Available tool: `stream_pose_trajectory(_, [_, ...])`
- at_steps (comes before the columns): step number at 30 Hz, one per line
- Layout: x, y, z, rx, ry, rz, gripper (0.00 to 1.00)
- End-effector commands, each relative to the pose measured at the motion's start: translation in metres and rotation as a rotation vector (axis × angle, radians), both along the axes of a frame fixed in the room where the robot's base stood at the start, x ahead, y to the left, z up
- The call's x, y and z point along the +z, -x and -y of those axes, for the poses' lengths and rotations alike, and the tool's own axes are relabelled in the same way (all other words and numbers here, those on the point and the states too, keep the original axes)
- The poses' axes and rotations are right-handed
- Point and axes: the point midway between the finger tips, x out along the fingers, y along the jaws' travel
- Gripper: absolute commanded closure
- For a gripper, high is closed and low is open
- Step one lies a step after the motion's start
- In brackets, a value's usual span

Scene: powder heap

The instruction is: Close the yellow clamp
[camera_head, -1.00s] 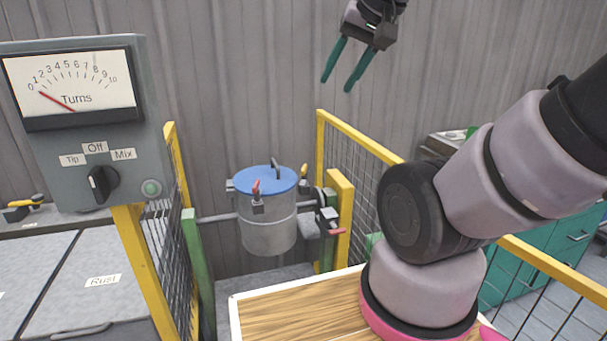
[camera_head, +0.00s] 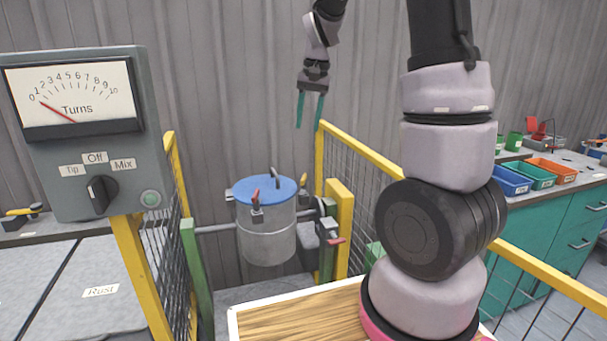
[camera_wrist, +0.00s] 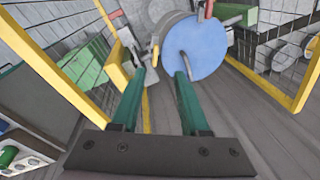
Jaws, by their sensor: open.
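The yellow clamp (camera_head: 304,181) is a small handle at the far right rim of the blue-lidded drum (camera_head: 267,235), sticking up beside the lid (camera_head: 258,189). In the wrist view the yellow clamp (camera_wrist: 155,46) shows at the left edge of the blue lid (camera_wrist: 198,48). My gripper (camera_head: 309,126) is open and empty, its green fingers pointing down, above and behind the drum. In the wrist view my gripper (camera_wrist: 157,76) has its fingertips just short of the lid and clamp in the picture. The clamp is too small to tell its exact state.
A red clamp (camera_head: 256,197) stands at the lid's front. Yellow guard fences (camera_head: 360,146) flank the drum, with a red-handled lock (camera_head: 330,235) at the right post. A Turns gauge box (camera_head: 80,130) stands left. Bins (camera_head: 510,181) sit on the right bench.

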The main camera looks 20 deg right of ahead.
Motion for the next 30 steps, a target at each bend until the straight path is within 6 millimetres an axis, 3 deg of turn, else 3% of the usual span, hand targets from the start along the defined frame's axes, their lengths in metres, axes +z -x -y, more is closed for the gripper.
stream_pose_trajectory(3, [-0.036,-0.025,0.0,-0.004,0.049,-0.065,0.55])
stream_pose_trajectory(9, [-0.066,-0.044,0.0,-0.008,0.1,-0.116,0.55])
stream_pose_trajectory(17, [-0.093,-0.046,0.001,-0.009,0.107,-0.125,0.55])
stream_pose_trajectory(24, [-0.139,-0.046,0.001,-0.009,0.106,-0.125,0.55])
stream_pose_trajectory(30, [-0.167,-0.046,0.002,-0.009,0.106,-0.123,0.55])
